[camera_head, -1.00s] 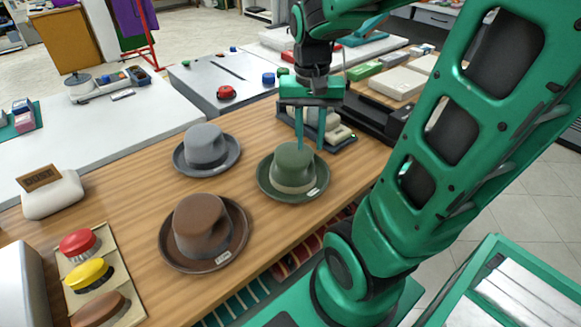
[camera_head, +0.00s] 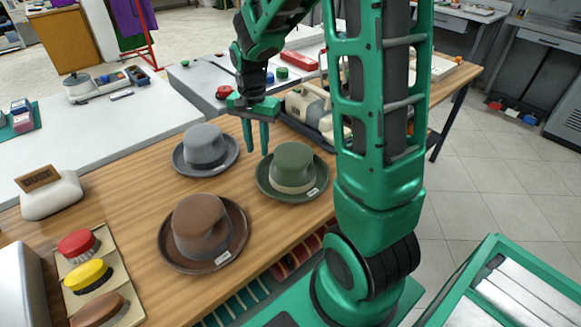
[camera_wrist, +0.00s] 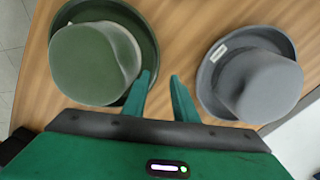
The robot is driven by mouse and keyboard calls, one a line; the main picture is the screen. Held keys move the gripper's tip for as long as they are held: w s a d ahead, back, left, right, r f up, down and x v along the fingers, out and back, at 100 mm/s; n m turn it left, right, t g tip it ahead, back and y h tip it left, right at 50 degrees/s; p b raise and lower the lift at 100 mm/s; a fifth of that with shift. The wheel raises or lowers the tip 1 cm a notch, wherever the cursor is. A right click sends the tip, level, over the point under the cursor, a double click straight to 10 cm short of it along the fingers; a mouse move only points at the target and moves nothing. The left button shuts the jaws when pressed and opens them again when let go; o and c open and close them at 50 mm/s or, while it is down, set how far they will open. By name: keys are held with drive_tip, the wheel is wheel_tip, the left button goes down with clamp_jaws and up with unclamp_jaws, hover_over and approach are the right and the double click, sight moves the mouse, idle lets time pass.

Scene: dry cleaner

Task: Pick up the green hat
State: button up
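The green hat (camera_head: 293,168) sits brim down on the wooden table, with a light band and a small white tag. In the wrist view it (camera_wrist: 93,62) is at the upper left, its brim partly behind a finger. My gripper (camera_head: 257,152) is above the table between the green hat and the grey hat (camera_head: 205,147). In the wrist view my gripper (camera_wrist: 162,80) has its fingers apart, with bare wood between them. The grey hat (camera_wrist: 258,84) is to the right there. My gripper holds nothing.
A brown hat (camera_head: 203,226) stands nearer, left of the green hat. A tray with red, yellow and brown brushes (camera_head: 90,275) is at the front left. A beige machine (camera_head: 308,105) stands behind the green hat. Bare wood (camera_head: 140,185) lies left of the hats.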

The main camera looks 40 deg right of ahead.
drive_tip(key=shift+s+a+f, duration=0.1)
drive_tip(key=shift+s+f, duration=0.1)
drive_tip(key=shift+f, duration=1.15)
drive_tip(key=shift+s+a+f, duration=0.1)
drive_tip(key=shift+s+f, duration=0.05)
drive_tip(key=shift+f, duration=1.2)
clamp_jaws()
